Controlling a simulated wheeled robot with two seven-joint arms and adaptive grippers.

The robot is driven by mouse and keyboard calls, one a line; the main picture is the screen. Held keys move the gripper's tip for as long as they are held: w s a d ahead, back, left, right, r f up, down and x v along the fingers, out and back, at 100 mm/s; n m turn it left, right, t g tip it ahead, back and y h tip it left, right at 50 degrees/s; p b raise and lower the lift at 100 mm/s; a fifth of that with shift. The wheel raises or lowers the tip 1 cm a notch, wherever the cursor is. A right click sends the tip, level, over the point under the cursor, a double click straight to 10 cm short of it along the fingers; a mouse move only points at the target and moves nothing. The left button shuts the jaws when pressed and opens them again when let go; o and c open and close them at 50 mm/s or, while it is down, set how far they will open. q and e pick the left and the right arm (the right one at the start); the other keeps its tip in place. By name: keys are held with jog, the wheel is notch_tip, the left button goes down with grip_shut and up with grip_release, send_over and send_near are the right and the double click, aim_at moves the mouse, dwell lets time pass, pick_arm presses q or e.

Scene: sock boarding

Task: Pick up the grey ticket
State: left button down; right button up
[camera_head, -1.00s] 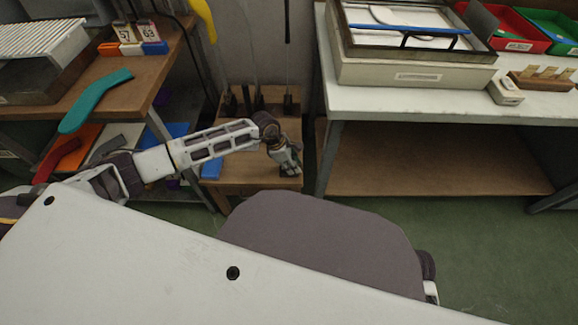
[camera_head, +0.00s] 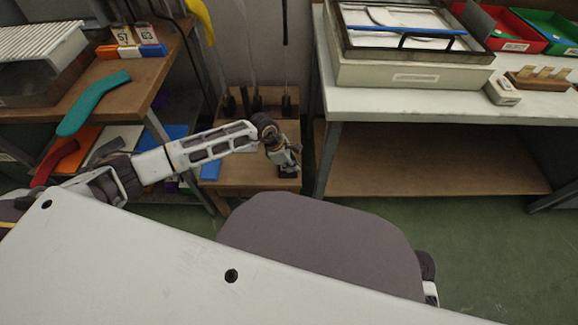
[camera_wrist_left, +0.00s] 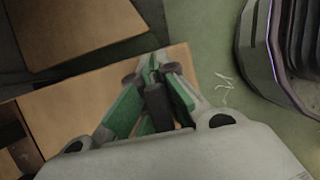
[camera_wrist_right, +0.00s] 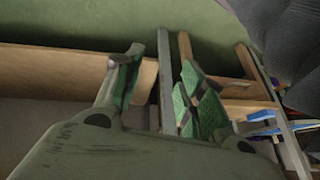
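I cannot make out a grey ticket for certain. In the head view, two small numbered cards (camera_head: 124,34) stand on coloured blocks on the left table. My left gripper (camera_head: 290,167) is low over the right edge of the low wooden stand. In the left wrist view its fingertips (camera_wrist_left: 152,68) come together over the stand's edge. A dark piece shows between the fingers; I cannot tell whether it is held or part of the gripper. My right gripper (camera_wrist_right: 158,62) is open and empty in its wrist view; it is hidden in the head view.
The low wooden stand (camera_head: 238,181) bears several dark bases with rods and a blue piece. A teal sock-shaped piece (camera_head: 92,101) lies on the left table. The right bench (camera_head: 440,103) carries a framed box, red and green bins, and a wooden rack (camera_head: 541,79).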

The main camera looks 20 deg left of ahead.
pick_arm(q)
jog(key=shift+r+p, duration=0.3)
jog(key=shift+r, duration=0.5)
notch_tip(320, 180, up, 7)
jog(key=shift+f+p, duration=0.1)
jog(key=shift+p, duration=1)
jog(key=shift+r, duration=0.8)
pick_arm(e)
notch_tip(320, 180, up, 7)
jog(key=s+d+g+h, duration=0.1)
jog(key=d, duration=0.1)
pick_arm(q)
jog(key=shift+a+f, duration=0.1)
pick_arm(e)
jog(key=shift+f, duration=0.1)
